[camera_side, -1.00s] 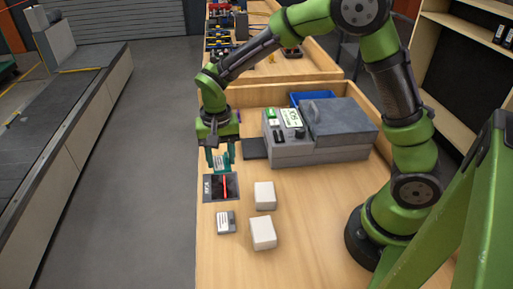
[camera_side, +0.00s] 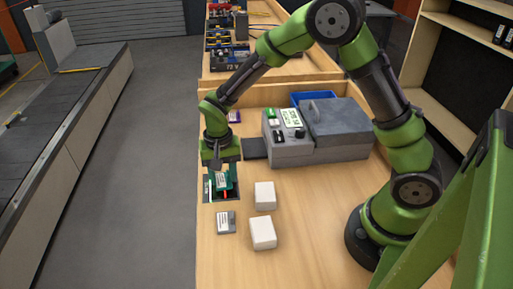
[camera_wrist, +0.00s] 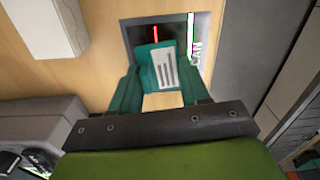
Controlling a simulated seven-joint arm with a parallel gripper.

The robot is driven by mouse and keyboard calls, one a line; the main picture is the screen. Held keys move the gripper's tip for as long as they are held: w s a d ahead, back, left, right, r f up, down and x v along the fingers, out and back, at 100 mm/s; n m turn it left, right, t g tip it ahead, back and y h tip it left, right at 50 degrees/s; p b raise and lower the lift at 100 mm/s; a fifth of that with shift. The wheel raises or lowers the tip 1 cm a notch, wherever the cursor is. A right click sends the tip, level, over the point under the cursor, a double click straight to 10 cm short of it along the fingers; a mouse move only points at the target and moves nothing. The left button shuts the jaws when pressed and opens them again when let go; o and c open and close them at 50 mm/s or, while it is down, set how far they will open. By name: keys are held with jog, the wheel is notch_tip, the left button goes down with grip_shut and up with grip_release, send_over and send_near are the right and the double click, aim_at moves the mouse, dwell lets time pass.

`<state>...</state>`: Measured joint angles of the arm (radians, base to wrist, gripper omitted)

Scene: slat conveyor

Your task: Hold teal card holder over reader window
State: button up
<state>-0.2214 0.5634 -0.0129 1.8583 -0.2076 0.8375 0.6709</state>
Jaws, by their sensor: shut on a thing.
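My gripper (camera_side: 221,170) is shut on the teal card holder (camera_side: 223,183), which carries a white label with dark lines. In the wrist view my gripper's teal fingers (camera_wrist: 160,76) are on either side of the card holder (camera_wrist: 152,76). The holder is in front of the dark reader window (camera_wrist: 139,34) and hides part of it. A red line on the window and the lettering on its frame stay visible. In the side view the reader (camera_side: 207,194) is partly covered by the holder and fingers. The exact gap between holder and window cannot be told.
Two white blocks (camera_side: 264,195) (camera_side: 262,233) and a grey labelled card (camera_side: 226,222) lie near the reader. A grey machine with a display (camera_side: 290,119) stands behind, beside a dark pad (camera_side: 256,148).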

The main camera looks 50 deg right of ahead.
jog(key=shift+r, duration=3.05)
